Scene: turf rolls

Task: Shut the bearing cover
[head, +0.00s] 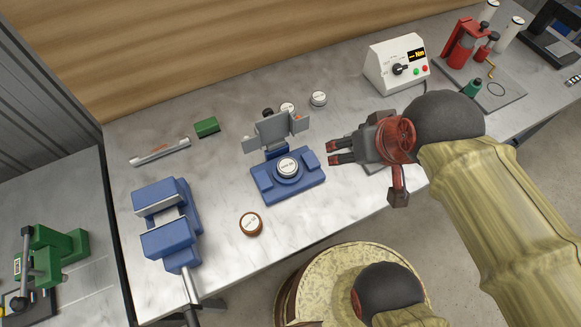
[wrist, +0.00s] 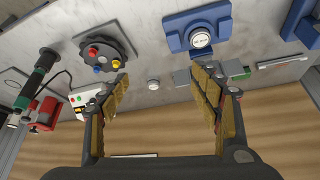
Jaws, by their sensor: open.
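The bearing cover (head: 272,131) is a grey plate with side tabs, standing raised at the back of a blue bearing base (head: 262,189). A round white-topped piece (head: 287,167) sits in the base. My gripper (head: 334,152) is open and empty, to the right of the cover and apart from it, with its fingers pointing left. In the wrist view, my gripper (wrist: 162,82) has its two fingers spread.
A blue vise (head: 165,212) stands left of the base, and a brown-rimmed round piece (head: 251,223) lies in front. Loose round pieces (head: 319,98) lie behind. A white control box (head: 396,64) stands at back right. A disc with coloured knobs (wrist: 104,52) shows in the wrist view.

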